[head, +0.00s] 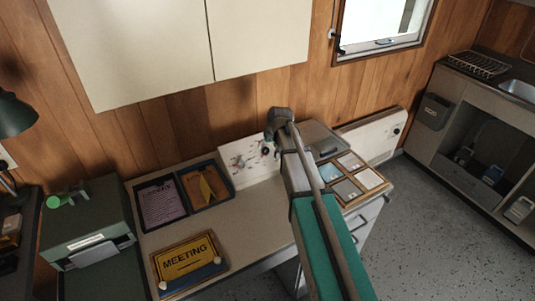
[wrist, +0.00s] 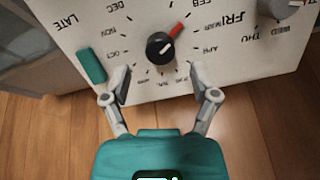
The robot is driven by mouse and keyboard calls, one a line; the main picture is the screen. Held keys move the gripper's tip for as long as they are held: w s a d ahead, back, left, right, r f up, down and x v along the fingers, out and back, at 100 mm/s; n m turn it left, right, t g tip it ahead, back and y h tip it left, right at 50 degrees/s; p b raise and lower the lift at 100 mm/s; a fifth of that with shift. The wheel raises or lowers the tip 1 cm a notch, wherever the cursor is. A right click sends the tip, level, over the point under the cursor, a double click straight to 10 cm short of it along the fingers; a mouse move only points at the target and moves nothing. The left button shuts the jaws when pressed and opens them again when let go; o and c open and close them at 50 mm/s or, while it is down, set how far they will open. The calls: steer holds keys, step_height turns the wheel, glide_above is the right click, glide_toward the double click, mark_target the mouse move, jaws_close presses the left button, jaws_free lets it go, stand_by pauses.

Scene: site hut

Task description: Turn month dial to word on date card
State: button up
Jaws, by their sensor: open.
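The month dial (wrist: 160,48) is a black round knob on a white panel (wrist: 235,65), ringed by month words. A red pointer beside the knob slants up and right, towards the FEB and MAR side; its exact word is hard to tell. My gripper (wrist: 160,82) is open, with its fingers apart on the near side of the knob and nothing between them. In the head view the panel (head: 232,150) stands against the wall, partly behind my gripper (head: 270,135). A purple card (head: 160,203) and an orange card (head: 210,184) lie in dark trays; I cannot tell which is the date card.
A grey dial (wrist: 278,8) with weekday words and a teal block (wrist: 92,67) near LATE are also on the panel. A MEETING sign (head: 188,262), a tray of small cards (head: 341,203) and a green box (head: 95,215) are around. The desk middle is clear.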

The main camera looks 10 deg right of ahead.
mark_target(266, 149)
steer(key=shift+b+x, duration=1.25)
steer(key=shift+x, duration=0.45)
steer(key=shift+c, duration=0.2)
jaws_close()
